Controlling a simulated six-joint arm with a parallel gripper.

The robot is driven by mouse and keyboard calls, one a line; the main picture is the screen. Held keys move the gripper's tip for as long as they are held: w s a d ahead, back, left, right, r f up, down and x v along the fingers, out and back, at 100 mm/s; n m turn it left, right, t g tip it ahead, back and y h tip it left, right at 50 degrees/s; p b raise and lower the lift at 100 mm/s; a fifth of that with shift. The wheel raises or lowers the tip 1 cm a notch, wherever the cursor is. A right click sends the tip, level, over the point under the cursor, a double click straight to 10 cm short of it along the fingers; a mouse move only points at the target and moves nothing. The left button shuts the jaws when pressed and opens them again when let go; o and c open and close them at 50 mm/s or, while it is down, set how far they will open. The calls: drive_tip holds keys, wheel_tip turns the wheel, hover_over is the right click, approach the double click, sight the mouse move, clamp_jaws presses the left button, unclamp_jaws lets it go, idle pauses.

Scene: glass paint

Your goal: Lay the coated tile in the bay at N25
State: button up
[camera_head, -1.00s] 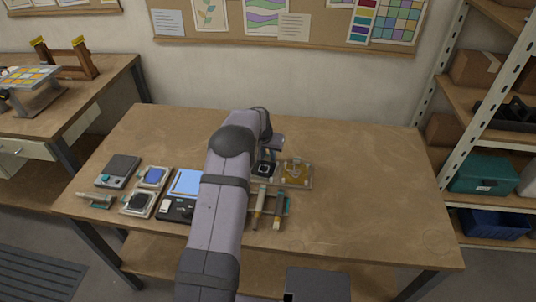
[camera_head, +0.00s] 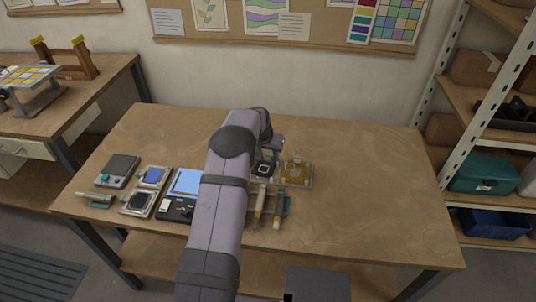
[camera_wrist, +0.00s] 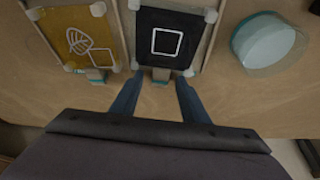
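A black tile (camera_wrist: 170,38) with a white square outline lies between pale corner pieces in a bay. An amber tile (camera_wrist: 80,40) with white leaf and square outlines lies in the bay beside it. In the head view, the black tile (camera_head: 264,169) and amber tile (camera_head: 296,171) sit side by side to the right of my arm. I cannot read an N25 label or tell which tile is coated.
A round pale dish (camera_wrist: 265,42) stands beside the black tile's bay. Brushes (camera_head: 260,208) lie in front of the bays. A blue-topped pad (camera_head: 187,182), a grey scale (camera_head: 117,170) and two framed trays (camera_head: 139,203) are to the left. The table's right side is clear.

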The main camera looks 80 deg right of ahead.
idle(0.3)
drive_tip(key=shift+b+v, duration=1.05)
drive_tip(key=shift+v, duration=2.65)
